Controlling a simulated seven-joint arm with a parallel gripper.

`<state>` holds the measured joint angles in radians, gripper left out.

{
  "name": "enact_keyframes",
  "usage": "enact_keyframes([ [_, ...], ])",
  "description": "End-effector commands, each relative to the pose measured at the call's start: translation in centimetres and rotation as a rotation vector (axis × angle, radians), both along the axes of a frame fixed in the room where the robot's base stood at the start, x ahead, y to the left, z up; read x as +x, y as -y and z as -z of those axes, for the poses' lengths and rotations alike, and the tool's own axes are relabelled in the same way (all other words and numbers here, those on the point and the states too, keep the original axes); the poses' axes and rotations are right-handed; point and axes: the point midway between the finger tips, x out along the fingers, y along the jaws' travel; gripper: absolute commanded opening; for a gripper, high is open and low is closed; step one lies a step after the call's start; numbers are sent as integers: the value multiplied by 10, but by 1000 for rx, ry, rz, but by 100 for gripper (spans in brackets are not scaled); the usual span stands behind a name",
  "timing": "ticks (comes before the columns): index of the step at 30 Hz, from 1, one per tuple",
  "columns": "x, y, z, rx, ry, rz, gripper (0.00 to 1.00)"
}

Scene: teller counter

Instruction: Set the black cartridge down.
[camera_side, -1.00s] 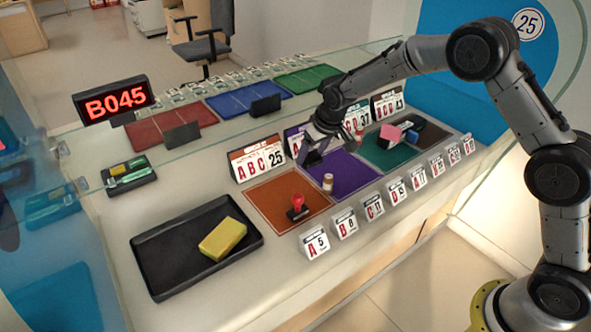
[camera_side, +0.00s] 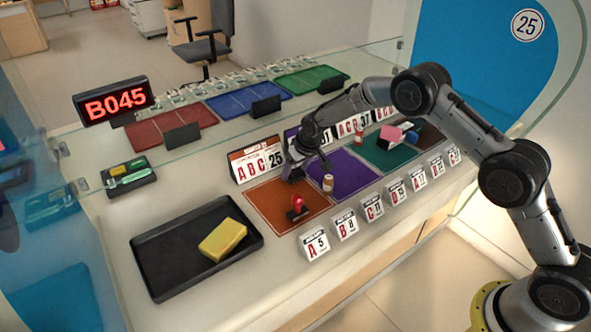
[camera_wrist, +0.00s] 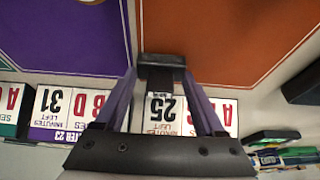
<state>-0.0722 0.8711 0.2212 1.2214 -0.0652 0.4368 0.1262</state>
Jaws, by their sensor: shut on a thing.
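My gripper (camera_side: 293,172) is low over the back right part of the orange mat (camera_side: 262,207), near its border with the purple mat (camera_side: 350,172). In the wrist view my gripper (camera_wrist: 160,72) is shut on the black cartridge (camera_wrist: 161,59), which sits between the fingertips. The cartridge appears over the strip between the orange mat (camera_wrist: 215,35) and the purple mat (camera_wrist: 65,30).
A red-handled stamp (camera_side: 297,207) stands on the orange mat. A small bottle (camera_side: 328,184) is on the purple mat. The ABC 25 sign (camera_side: 257,160) stands behind the orange mat. A black tray (camera_side: 165,267) with a yellow block (camera_side: 222,240) lies left. Several number cards line the front.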

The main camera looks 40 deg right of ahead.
Motion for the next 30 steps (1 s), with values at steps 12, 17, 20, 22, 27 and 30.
enact_keyframes([
  [12, 0, 0, 2, 0, 0, 0, 91],
  [17, 0, 0, 2, 0, 0, 0, 100],
  [20, 0, 0, 2, 0, 0, 0, 100],
  [22, 0, 0, 0, 0, 1, 0, 100],
  [27, -5, 0, -16, 0, 2, 0, 100],
  [30, -12, 0, -34, 0, 4, -1, 100],
])
